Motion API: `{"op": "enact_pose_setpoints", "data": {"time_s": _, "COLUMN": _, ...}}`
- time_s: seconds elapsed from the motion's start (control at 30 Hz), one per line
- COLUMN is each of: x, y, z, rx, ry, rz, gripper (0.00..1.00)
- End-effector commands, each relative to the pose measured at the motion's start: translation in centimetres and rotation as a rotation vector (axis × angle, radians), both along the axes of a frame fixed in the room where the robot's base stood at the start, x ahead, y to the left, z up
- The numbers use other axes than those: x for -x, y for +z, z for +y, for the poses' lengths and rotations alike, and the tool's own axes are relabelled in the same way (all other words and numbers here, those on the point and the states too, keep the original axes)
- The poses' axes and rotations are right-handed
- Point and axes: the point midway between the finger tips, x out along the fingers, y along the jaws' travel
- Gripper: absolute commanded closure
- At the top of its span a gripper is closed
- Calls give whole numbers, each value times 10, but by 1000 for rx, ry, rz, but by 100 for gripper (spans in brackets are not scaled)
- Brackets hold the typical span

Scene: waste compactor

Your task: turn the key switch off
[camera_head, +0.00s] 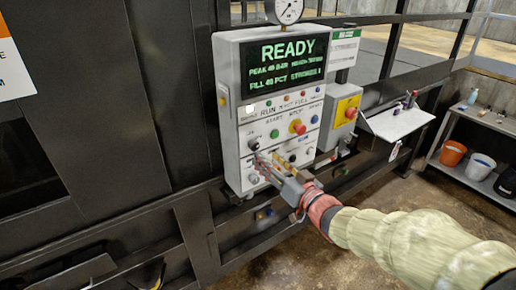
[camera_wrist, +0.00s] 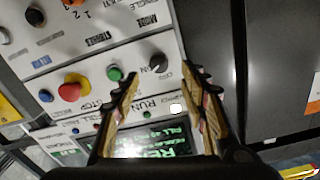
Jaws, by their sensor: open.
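The control panel (camera_head: 240,95) is a light grey box with a lit green display reading READY. A dark round switch (camera_head: 254,144) sits at the left of its button row, beside a green button (camera_head: 274,133); it looks like the key switch, though no separate key can be made out. In the wrist view this switch (camera_wrist: 158,63) is just beyond and between my fingertips, its small lettering hard to read. My gripper (camera_head: 262,162) is open in front of the panel's lower left. Its fingers (camera_wrist: 162,78) straddle the line to the switch, with nothing visible between them; contact cannot be told.
A red mushroom button (camera_head: 298,127) on yellow is right of the green button. A yellow-marked box (camera_head: 346,110) and a small shelf (camera_head: 396,122) stand further right. A bench with an orange bucket (camera_head: 452,153) is at far right. Open floor lies below.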

Motion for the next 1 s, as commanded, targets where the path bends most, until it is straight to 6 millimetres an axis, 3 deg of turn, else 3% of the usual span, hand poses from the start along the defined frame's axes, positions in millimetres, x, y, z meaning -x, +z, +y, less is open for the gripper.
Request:
{"op": "enact_pose_setpoints", "data": {"time_s": 0.5, "x": -57, "y": -1, "z": 36, "rx": 0, "ry": -2, "rz": 4, "gripper": 57}}
{"op": "enact_pose_setpoints", "data": {"time_s": 0.9, "x": -64, "y": -1, "z": 40, "rx": 1, "ry": -4, "rz": 4, "gripper": 57}}
{"op": "enact_pose_setpoints", "data": {"time_s": 1.0, "x": -64, "y": -1, "z": 40, "rx": 1, "ry": -4, "rz": 4, "gripper": 62}}
